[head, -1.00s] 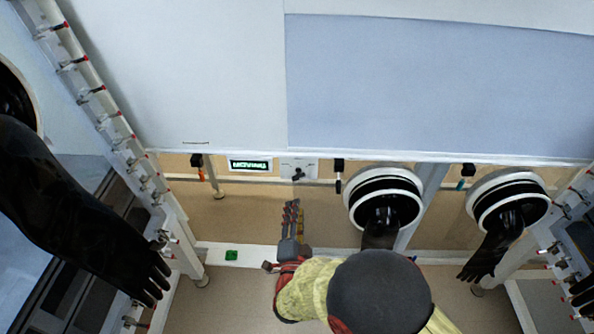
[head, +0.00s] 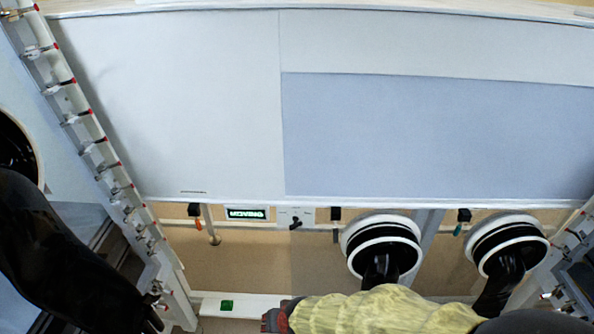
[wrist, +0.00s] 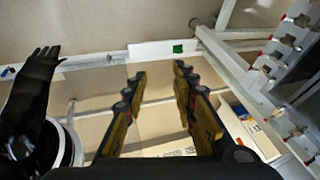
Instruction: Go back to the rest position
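My gripper (wrist: 158,75) shows in the wrist view with its two yellow and black fingers apart and nothing between them. In the head view, my arm in its yellow cover lies along the bottom edge. Its red and grey wrist part is at the lower middle, and the fingers cannot be made out there. The arm is in front of the glovebox, below the glove ports.
The glovebox's white front panel (head: 165,110) spans the top. Black gloves hang from two ports (head: 382,247) (head: 508,243) at right. A lit display (head: 246,214) and a knob (head: 296,220) sit below the panel. A green piece (head: 226,305) is on the white floor beam. Side frames flank both sides.

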